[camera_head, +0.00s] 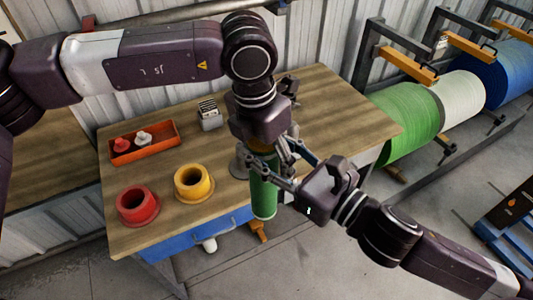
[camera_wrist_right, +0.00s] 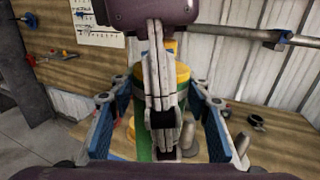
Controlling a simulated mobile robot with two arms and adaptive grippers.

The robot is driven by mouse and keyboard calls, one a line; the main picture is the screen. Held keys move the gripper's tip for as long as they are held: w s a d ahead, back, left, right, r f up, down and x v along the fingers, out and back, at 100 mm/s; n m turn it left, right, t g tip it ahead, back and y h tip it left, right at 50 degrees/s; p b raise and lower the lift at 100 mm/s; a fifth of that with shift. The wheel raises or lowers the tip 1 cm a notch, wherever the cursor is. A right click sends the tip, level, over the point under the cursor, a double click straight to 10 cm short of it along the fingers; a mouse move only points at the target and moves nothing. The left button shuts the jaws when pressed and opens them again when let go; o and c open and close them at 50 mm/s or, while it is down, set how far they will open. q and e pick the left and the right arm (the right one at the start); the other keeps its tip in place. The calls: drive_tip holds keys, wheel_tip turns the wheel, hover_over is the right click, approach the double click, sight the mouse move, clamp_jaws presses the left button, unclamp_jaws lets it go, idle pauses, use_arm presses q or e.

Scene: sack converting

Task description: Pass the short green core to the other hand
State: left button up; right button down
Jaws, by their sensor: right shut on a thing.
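The short green core (camera_head: 263,196) stands roughly upright at the table's front right edge, with a yellow part at its top. My right gripper (camera_head: 279,172) comes in from the right and is shut on the core. In the right wrist view the green core (camera_wrist_right: 143,140) shows between my right gripper's blue-sided fingers (camera_wrist_right: 160,138). My left gripper (camera_head: 268,142) points down from above at the core's top. One of its fingers lies in front of the core in the wrist view and hides part of it. Its grip is not clear.
On the wooden table (camera_head: 330,115) are a red flanged spool (camera_head: 137,217), a yellow one (camera_head: 193,194), an orange tray (camera_head: 168,135) with small items and a small metal box (camera_head: 209,117). A grey piece stands behind the core. Large green (camera_head: 402,120), white and blue rolls stand right.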

use_arm(q)
drive_tip(key=c, duration=1.4)
drive_tip(key=shift+r, duration=0.1)
drive_tip(key=shift+c, duration=0.7)
use_arm(e)
drive_tip(key=c, duration=1)
unclamp_jaws()
